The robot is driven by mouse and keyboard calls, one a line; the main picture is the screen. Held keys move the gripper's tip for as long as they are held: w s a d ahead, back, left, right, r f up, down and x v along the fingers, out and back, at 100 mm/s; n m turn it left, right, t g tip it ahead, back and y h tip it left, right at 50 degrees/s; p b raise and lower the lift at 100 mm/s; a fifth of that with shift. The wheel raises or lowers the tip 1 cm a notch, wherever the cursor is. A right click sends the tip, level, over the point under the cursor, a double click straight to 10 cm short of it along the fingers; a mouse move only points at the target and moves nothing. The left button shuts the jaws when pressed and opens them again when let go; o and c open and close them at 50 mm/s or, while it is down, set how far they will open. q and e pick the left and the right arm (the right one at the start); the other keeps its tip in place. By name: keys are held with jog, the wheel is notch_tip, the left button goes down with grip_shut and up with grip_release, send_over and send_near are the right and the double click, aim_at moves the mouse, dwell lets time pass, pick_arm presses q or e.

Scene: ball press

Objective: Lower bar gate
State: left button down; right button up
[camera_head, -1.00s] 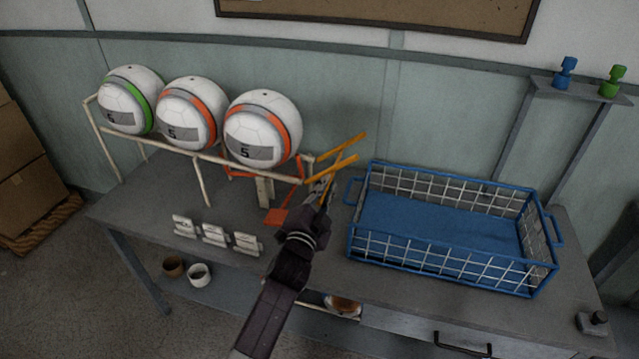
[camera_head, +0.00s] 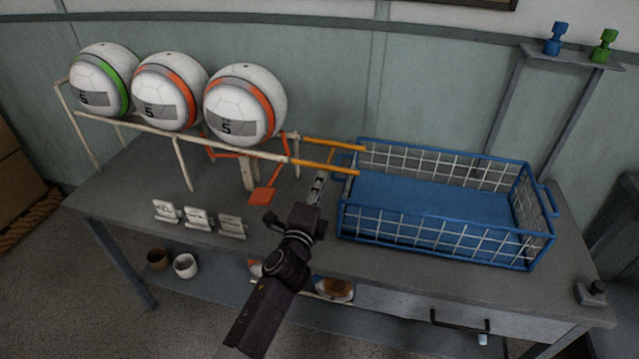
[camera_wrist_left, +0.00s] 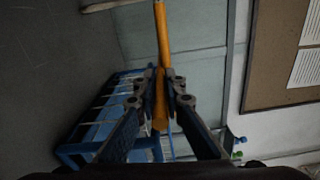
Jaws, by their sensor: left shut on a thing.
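The bar gate (camera_head: 325,167) is a pair of yellow-orange rails at the right end of the cream ball rack (camera_head: 180,136). Both rails lie nearly level, and their right ends are at the left rim of the blue wire basket (camera_head: 440,235); whether they touch it I cannot tell. My left gripper (camera_head: 321,178) is at the front rail from below. In the left wrist view the gripper (camera_wrist_left: 161,80) is shut on the yellow rail (camera_wrist_left: 161,40), which runs between its fingers. My right gripper is not in view.
Several striped balls, such as the nearest orange-striped one (camera_head: 245,104), rest on the rack. An orange paddle (camera_head: 263,195) hangs under the rack end. Small white label stands (camera_head: 198,219) stand on the grey table (camera_head: 120,195). A shelf (camera_head: 570,58) holds blue and green knobs.

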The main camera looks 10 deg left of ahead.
pick_arm(q)
jog(key=shift+f+m, duration=0.1)
jog(key=shift+m, duration=0.2)
jog(key=c, duration=2)
grip_release()
jog(key=shift+s, duration=0.1)
jog(key=s, duration=1.2)
jog(key=shift+a, duration=0.25)
jog(key=shift+w, duration=0.1)
